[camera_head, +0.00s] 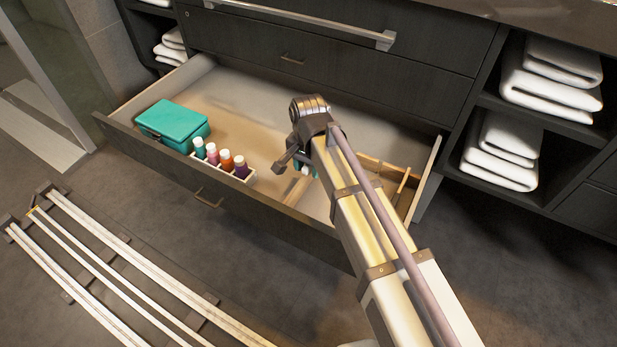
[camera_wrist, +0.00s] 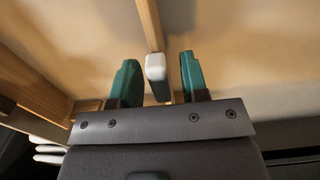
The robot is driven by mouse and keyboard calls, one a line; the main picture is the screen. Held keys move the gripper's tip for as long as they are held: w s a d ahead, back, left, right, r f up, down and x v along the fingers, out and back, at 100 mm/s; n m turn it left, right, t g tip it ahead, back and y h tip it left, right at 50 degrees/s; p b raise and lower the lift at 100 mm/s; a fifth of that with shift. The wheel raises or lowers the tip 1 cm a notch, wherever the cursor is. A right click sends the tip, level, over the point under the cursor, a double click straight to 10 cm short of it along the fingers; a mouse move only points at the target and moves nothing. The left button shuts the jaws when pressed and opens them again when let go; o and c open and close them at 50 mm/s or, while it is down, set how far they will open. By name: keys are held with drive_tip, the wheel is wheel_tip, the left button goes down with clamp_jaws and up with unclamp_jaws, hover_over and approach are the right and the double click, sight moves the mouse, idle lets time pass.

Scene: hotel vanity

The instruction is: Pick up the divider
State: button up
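A narrow wooden strip with a white end block, likely the divider (camera_wrist: 156,65), runs down from the top of the wrist view. Its white end lies between the two green fingers of my gripper (camera_wrist: 158,64), with a gap on either side. The fingers are apart and not closed on it. In the head view my gripper (camera_head: 305,170) is over the open drawer (camera_head: 228,205), mostly hidden behind my own arm. A wooden strip (camera_head: 297,193) shows in the drawer close to the gripper; I cannot tell if it is the same piece.
A teal box (camera_head: 172,122) and a white holder (camera_head: 236,176) with several small bottles (camera_head: 225,160) stand in the drawer's left part. Wooden partitions (camera_head: 403,186) show at its right end. Another wooden bar (camera_wrist: 36,82) crosses the left of the wrist view. Folded towels (camera_head: 500,150) fill the right shelves.

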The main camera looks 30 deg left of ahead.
clamp_jaws()
idle(0.3)
wheel_tip(320, 180, up, 18)
drive_tip(key=p, duration=1.8)
drive_tip(key=shift+r, duration=0.15)
wheel_tip(320, 180, up, 8)
drive_tip(key=p, duration=0.8)
drive_tip(key=shift+r, duration=0.1)
wheel_tip(320, 180, up, 12)
drive_tip(key=p, duration=1.2)
drive_tip(key=shift+f, duration=0.25)
